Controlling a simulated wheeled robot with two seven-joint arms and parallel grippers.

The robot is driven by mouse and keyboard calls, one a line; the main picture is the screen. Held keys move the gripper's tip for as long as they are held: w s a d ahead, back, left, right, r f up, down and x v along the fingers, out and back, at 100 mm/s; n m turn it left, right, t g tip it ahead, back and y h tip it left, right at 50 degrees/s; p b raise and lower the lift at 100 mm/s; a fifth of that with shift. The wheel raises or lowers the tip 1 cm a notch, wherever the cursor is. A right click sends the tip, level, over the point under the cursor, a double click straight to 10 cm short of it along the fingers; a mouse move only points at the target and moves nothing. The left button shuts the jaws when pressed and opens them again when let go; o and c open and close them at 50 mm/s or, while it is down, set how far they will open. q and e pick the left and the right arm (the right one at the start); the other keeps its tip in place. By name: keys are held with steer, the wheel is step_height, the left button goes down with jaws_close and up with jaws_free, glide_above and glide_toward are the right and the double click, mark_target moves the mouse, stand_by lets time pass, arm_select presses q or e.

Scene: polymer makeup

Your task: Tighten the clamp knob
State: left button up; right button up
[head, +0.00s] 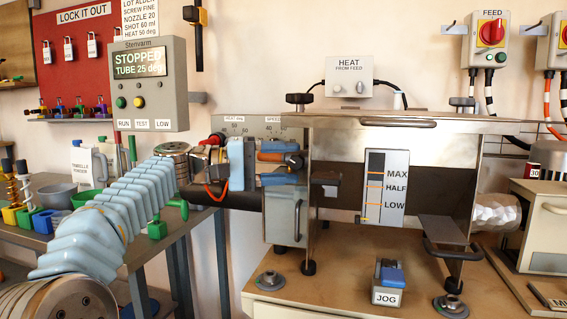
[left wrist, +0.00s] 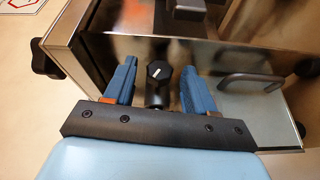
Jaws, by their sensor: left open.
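In the left wrist view, a black knob (left wrist: 157,71) with a white line on its face stands on a dark round stem. It lies between the two blue fingers of my left gripper (left wrist: 158,84), with a gap on each side. My left gripper (head: 281,162) is open in the head view, its fingers pointing right toward the left end of the metal machine (head: 340,150). The head view does not clearly show the knob between the fingers. Another black knob (head: 300,98) sits on top of the machine's left end. My right gripper is not in view.
A metal door with a handle (head: 297,220) hangs below my left gripper; its handle (left wrist: 252,81) also shows in the left wrist view. A scale panel (head: 255,125) stands behind the gripper. A JOG switch (head: 387,283) sits on the bench. The grey screen box (head: 150,83) reads STOPPED.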

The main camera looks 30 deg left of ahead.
arm_select(q)
steer(key=shift+c, duration=0.5)
steer(key=c, duration=0.9)
steer(key=shift+r+p, duration=0.3)
steer(key=shift+p, duration=0.35)
steer(key=shift+r+m+g+y+p, duration=0.1)
steer(key=shift+m+g+y+p, duration=0.2)
steer(key=shift+y+p, duration=0.3)
steer(key=shift+d+r+m+g+y, duration=0.15)
steer(key=shift+m+g+y, duration=0.3)
steer(key=shift+y, duration=0.65)
steer(key=shift+d+r+m+g+y, duration=0.2)
steer(key=shift+g+y, duration=0.45)
steer(key=shift+y, duration=0.45)
steer(key=shift+a, duration=0.15)
steer(key=o, duration=1)
steer(key=shift+f, duration=0.1)
